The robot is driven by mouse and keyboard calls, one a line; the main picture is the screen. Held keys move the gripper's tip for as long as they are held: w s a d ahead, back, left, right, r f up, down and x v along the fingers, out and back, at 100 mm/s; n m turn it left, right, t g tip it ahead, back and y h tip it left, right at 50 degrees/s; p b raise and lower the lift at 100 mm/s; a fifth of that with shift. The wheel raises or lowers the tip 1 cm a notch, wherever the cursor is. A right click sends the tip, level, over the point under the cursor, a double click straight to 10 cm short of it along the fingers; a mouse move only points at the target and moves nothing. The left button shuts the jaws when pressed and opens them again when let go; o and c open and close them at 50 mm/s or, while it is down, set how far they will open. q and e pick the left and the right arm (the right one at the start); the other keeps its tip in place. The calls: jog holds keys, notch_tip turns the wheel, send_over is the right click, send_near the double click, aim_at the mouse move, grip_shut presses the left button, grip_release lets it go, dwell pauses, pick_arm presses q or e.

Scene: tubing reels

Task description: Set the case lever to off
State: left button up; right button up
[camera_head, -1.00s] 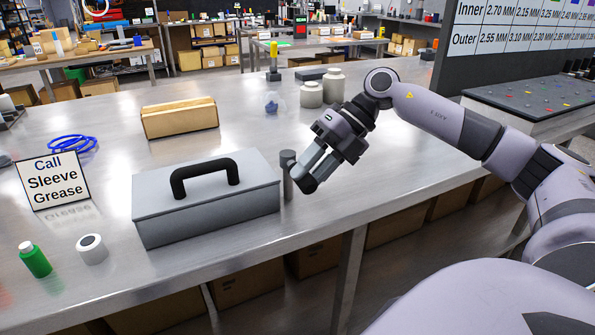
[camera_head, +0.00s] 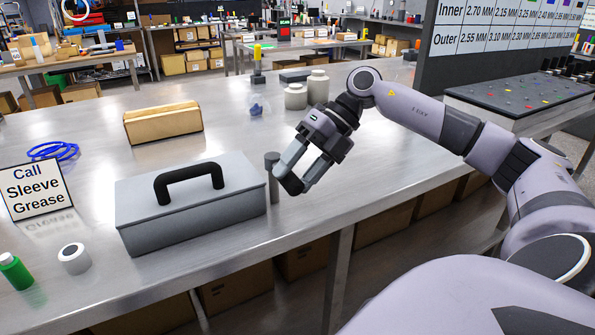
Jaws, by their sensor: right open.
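A grey metal case (camera_head: 190,212) with a black carry handle (camera_head: 188,180) on its lid stands on the steel table. A dark grey upright lever (camera_head: 272,176) stands at the case's right end. My right gripper (camera_head: 284,180) is open beside the lever. Its fingers point down and to the left, and the nearer fingertip is close to the lever's right side; I cannot tell whether they touch. No off marking is readable on the case. My left gripper does not show.
On the steel table (camera_head: 335,205) are a wooden box (camera_head: 163,124), white jars (camera_head: 296,97), a blue coil (camera_head: 52,151), a sign reading "Call Sleeve Grease" (camera_head: 36,188), a green bottle (camera_head: 15,272) and a white roll (camera_head: 74,258). The table's front edge runs just before the case.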

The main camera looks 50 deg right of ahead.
jog(key=v, duration=0.7)
jog(key=shift+s, duration=0.1)
dwell(0.5)
